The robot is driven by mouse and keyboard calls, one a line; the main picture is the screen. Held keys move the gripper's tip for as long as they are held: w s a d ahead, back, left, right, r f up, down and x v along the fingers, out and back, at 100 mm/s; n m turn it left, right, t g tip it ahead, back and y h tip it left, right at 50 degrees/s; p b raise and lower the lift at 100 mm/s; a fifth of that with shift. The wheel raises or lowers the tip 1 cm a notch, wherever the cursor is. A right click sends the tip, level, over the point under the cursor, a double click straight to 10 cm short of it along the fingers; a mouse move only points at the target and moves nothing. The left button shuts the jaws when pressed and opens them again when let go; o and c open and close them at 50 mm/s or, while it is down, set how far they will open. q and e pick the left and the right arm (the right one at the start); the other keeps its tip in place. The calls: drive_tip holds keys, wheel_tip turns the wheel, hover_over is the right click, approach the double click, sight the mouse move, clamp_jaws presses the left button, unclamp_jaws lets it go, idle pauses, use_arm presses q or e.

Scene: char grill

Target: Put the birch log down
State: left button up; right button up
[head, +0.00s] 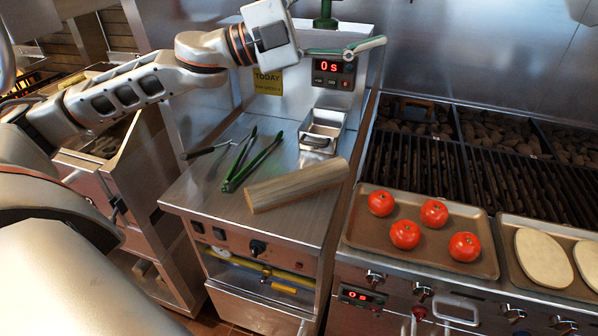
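The birch log (296,186) is a pale brown, squared-looking length of wood. It lies at a slant on the steel counter (195,196), near its front right part, with its right end close to the counter's right edge. No gripper touches it. My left arm comes in from the left and reaches over the back of the counter, well above and behind the log. My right gripper is out of view.
Green-handled tongs (251,160) and a dark-handled tool (207,150) lie left of the log. A small steel container (321,132) stands behind it. The grill (440,160) is to the right, fronted by a tray (427,265) of tomatoes and a tray (508,250) of flat dough.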

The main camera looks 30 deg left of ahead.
use_arm(q)
drive_tip(key=s+d+f+m+g+h, duration=0.1)
drive_tip(key=s+d+f+m+g, duration=0.3)
drive_tip(key=m, duration=0.3)
drive_tip(key=m+g+y+b, duration=0.45)
drive_tip(key=m+y, duration=0.45)
drive_tip(key=y, duration=0.7)
hover_over(295, 174)
drive_tip(key=s, duration=0.2)
drive_tip(key=shift+g, duration=0.25)
drive_tip(key=f, duration=1.8)
drive_tip(key=f+p, duration=0.1)
drive_tip(key=f, duration=0.8)
drive_tip(key=shift+s+a+f, duration=0.2)
drive_tip(key=shift+a, duration=0.2)
drive_tip(key=x, duration=0.7)
drive_tip(key=shift+w+f+b, duration=0.15)
drive_tip(key=shift+f+b, duration=0.1)
drive_tip(key=shift+b, duration=0.05)
drive_tip(key=shift+r, duration=0.1)
drive_tip(key=c, duration=1.8)
drive_tip(key=shift+r, duration=0.15)
